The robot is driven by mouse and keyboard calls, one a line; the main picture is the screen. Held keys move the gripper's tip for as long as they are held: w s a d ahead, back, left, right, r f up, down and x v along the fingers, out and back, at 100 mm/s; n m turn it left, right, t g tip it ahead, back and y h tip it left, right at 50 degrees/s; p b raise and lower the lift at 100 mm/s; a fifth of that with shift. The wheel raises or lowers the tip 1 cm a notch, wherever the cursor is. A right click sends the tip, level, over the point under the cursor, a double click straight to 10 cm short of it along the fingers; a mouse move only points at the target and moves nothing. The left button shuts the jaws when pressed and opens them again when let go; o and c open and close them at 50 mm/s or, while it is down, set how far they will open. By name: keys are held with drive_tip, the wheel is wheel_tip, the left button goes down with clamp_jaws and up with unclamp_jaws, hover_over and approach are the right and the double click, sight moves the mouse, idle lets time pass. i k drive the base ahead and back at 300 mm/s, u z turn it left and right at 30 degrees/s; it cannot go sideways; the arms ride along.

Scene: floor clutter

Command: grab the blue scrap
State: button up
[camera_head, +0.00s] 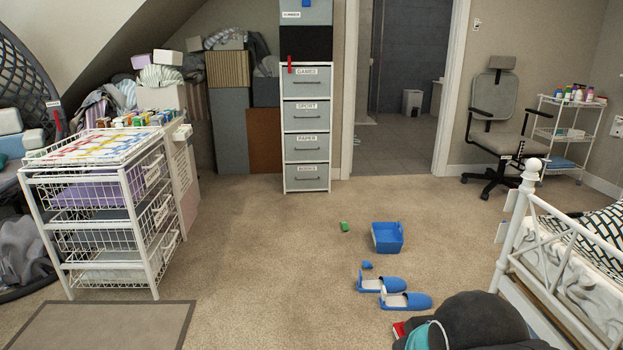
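A small blue scrap (367,265) lies on the beige carpet, right of the middle of the head view. It is just behind a pair of blue slippers (392,292) and apart from them. It is too small for me to tell its exact shape. My gripper is not seen in this view.
A blue bin (387,237) and a small green object (344,226) are on the floor behind the scrap. A white wire-basket cart (100,205) stands left, and a white bed frame (530,210) right. A dark rounded shape covers the bottom right. Open carpet lies left of the scrap.

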sight(366, 263)
drive_tip(key=u, duration=0.1)
drive_tip(key=i, duration=3)
drive_tip(key=u, duration=0.15)
